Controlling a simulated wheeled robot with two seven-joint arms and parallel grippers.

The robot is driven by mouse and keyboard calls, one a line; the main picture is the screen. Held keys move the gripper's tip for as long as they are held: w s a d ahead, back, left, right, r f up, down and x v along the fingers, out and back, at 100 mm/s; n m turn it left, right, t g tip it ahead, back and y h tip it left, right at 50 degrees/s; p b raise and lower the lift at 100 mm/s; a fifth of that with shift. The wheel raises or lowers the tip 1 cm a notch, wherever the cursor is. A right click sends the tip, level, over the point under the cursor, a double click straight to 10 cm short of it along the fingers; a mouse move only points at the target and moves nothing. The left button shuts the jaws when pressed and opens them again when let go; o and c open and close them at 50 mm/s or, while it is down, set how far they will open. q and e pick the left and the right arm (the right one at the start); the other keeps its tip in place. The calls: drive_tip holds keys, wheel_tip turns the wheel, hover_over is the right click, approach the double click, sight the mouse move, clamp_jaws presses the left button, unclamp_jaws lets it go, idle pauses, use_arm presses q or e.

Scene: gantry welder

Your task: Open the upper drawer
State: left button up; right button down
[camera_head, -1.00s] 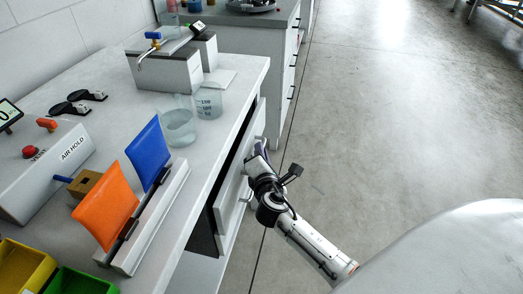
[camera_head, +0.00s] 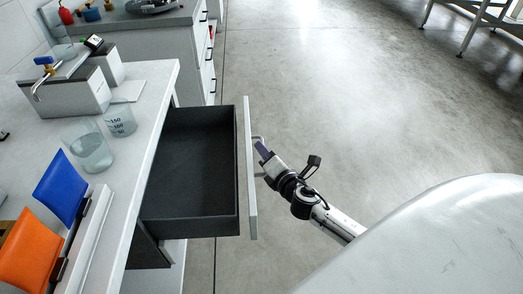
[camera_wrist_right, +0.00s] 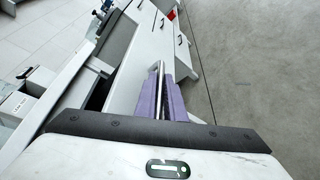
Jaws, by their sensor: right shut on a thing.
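The upper drawer (camera_head: 185,160) stands far out from under the worktop in the head view. Its dark inside is empty where it shows. Its pale front panel (camera_head: 249,170) carries a metal bar handle (camera_head: 257,142) on the outer face. My right gripper (camera_head: 262,150) is shut on the handle. In the right wrist view the purple fingers of the gripper (camera_wrist_right: 166,98) lie along the metal handle (camera_wrist_right: 155,78). My left gripper is not in view.
Two glass beakers (camera_head: 118,121) stand near the worktop edge (camera_head: 150,110). Blue (camera_head: 62,188) and orange (camera_head: 30,250) pouches stand in a holder at the lower left. Another drawer cabinet (camera_head: 203,60) is behind. The floor (camera_head: 350,110) to the right is open.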

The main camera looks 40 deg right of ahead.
drive_tip(key=shift+s+d+f, duration=0.1)
idle(0.3)
drive_tip(key=c, duration=2.1)
unclamp_jaws()
drive_tip(key=shift+s, duration=0.25)
drive_tip(key=v, duration=1)
drive_tip(key=shift+w, duration=0.1)
